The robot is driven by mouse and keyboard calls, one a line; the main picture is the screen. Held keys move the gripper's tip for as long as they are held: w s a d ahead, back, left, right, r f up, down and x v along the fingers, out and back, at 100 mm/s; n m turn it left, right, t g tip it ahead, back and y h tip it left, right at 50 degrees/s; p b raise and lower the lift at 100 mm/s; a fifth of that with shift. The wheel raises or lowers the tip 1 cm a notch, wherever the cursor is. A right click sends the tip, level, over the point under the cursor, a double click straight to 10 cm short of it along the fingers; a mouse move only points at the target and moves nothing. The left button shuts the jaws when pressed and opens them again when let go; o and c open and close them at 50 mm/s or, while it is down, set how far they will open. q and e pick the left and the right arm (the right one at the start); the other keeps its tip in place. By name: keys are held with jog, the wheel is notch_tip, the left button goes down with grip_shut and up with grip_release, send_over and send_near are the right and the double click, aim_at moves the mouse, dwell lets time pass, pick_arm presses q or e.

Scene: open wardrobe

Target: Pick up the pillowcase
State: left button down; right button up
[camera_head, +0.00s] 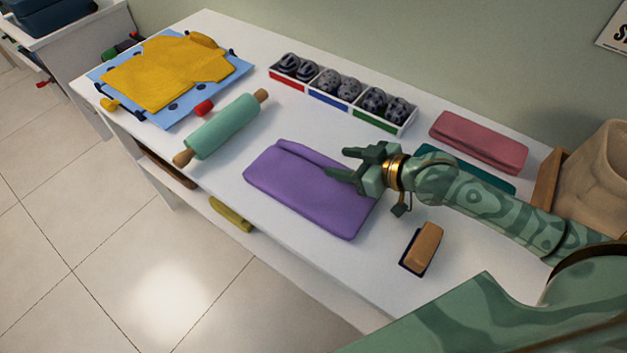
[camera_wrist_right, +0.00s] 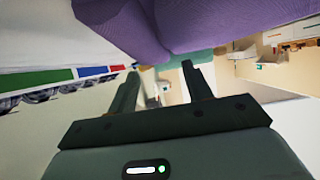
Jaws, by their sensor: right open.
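A folded purple cloth (camera_head: 310,193), which I take as the pillowcase, lies flat on the white table. It also fills the top of the right wrist view (camera_wrist_right: 190,25). My right gripper (camera_head: 339,163) is at the cloth's right end, fingers pointing left along it. In the right wrist view my right gripper (camera_wrist_right: 160,70) has its fingers spread with no cloth clearly between them. Whether a finger touches the cloth cannot be told. My left gripper is not in view.
Pink (camera_head: 478,142) and teal (camera_head: 460,165) folded cloths lie behind my right arm. A divided tray (camera_head: 340,97) of dark rolled items stands at the back. A rolling pin (camera_head: 222,126) lies left of the purple cloth, a brush (camera_head: 424,247) in front right. White table (camera_head: 300,262) is bare at the front edge.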

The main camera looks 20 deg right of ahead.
jog(key=x, duration=0.3)
jog(key=shift+b, duration=0.35)
jog(key=shift+s, duration=0.1)
grip_shut()
